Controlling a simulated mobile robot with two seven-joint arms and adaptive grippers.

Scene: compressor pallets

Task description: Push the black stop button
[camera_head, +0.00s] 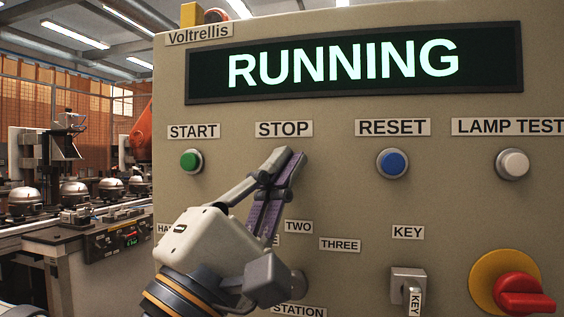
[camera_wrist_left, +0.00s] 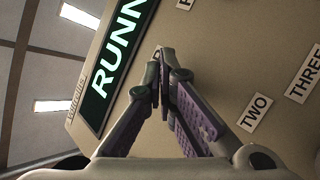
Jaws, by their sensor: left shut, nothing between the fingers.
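The grey control panel (camera_head: 345,200) fills most of the head view. Its STOP label (camera_head: 284,129) is readable, but the black stop button below it is hidden behind my left gripper's fingers. My left gripper (camera_head: 286,157) is shut and empty, with its fingertips just under the STOP label. I cannot tell whether they touch the button. In the left wrist view the closed fingertips (camera_wrist_left: 164,55) point at the panel and cover the spot in front of them. The display (camera_head: 350,65) reads RUNNING. My right gripper is not in view.
A green START button (camera_head: 190,161) sits to the left, and a blue RESET button (camera_head: 392,163) and a white LAMP TEST button (camera_head: 513,164) to the right. A key switch (camera_head: 408,285) and a red knob on yellow (camera_head: 520,292) protrude lower right.

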